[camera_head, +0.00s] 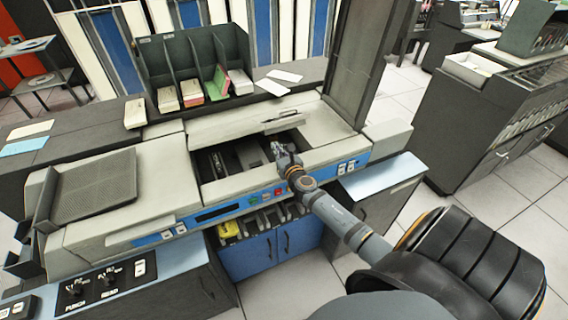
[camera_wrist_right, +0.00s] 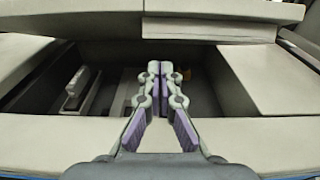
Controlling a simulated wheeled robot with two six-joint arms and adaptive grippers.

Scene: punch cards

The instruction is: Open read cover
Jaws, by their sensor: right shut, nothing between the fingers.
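The read cover (camera_head: 225,122), a cream panel with a small handle (camera_head: 285,116) at its right, lies tilted behind a dark rectangular opening in the card machine (camera_head: 100,205). Its near edge stands apart from the opening's front rim. My right gripper (camera_head: 279,148) is over the right part of this opening, in front of the handle. In the right wrist view the gripper (camera_wrist_right: 154,70) is shut and empty, its fingertips over the dark recess and below a cream panel edge (camera_wrist_right: 210,12). I cannot tell whether they touch anything. My left gripper is not in view.
A dark card rack (camera_head: 195,45) with card stacks stands behind the machine. A dark upright panel (camera_head: 352,60) rises at the right of the cover. A sloped dark tray (camera_head: 95,185) is at the left. Buttons (camera_head: 265,193) line the front. Floor (camera_head: 480,215) is free at right.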

